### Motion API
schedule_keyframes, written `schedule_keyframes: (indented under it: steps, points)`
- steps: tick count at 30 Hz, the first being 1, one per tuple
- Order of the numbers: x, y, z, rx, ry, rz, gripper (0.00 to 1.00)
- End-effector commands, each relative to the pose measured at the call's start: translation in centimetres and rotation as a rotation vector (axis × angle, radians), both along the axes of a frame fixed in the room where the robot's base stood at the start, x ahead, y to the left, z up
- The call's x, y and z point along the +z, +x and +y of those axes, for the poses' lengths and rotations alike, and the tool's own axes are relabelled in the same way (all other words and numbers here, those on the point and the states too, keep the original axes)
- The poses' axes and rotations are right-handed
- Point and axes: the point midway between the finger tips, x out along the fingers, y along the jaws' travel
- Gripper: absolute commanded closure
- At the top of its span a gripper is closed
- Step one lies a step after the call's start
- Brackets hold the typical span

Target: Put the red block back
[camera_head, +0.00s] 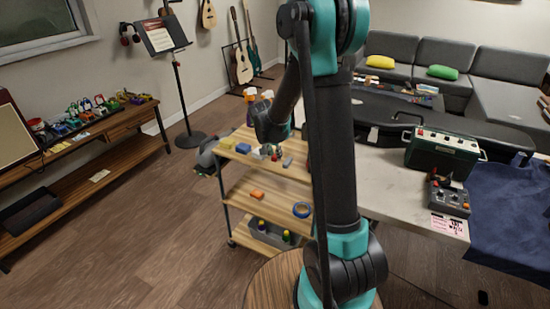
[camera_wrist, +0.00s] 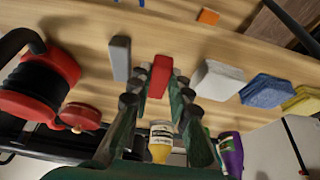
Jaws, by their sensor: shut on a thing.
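The red block (camera_wrist: 160,76) shows in the wrist view between the fingertips of my gripper (camera_wrist: 158,88), which is shut on it. It is in line with the grey block (camera_wrist: 121,58) on one side and the white block (camera_wrist: 217,80) on the other, with gaps between. I cannot tell whether its underside touches the shelf. In the head view my gripper is over the top shelf of the wooden cart (camera_head: 238,167), largely hidden by my arm.
A blue block (camera_wrist: 267,92) and a yellow block (camera_wrist: 302,101) continue the row. A red-and-black spool (camera_wrist: 45,85), a yellow bottle (camera_wrist: 161,142) and a purple bottle (camera_wrist: 230,152) are near my gripper. An orange block (camera_head: 257,195) and blue tape (camera_head: 302,210) lie on the middle shelf.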

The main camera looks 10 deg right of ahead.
Motion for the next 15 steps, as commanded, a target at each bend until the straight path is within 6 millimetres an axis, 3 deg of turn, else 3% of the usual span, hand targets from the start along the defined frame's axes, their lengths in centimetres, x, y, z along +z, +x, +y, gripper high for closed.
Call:
schedule_keyframes:
  steps: [4,15]
  points:
    - [-1.4,0.0,0.0,0.000,0.000,0.000,1.00]
    - [-1.7,0.0,0.0,0.000,0.000,0.000,1.00]
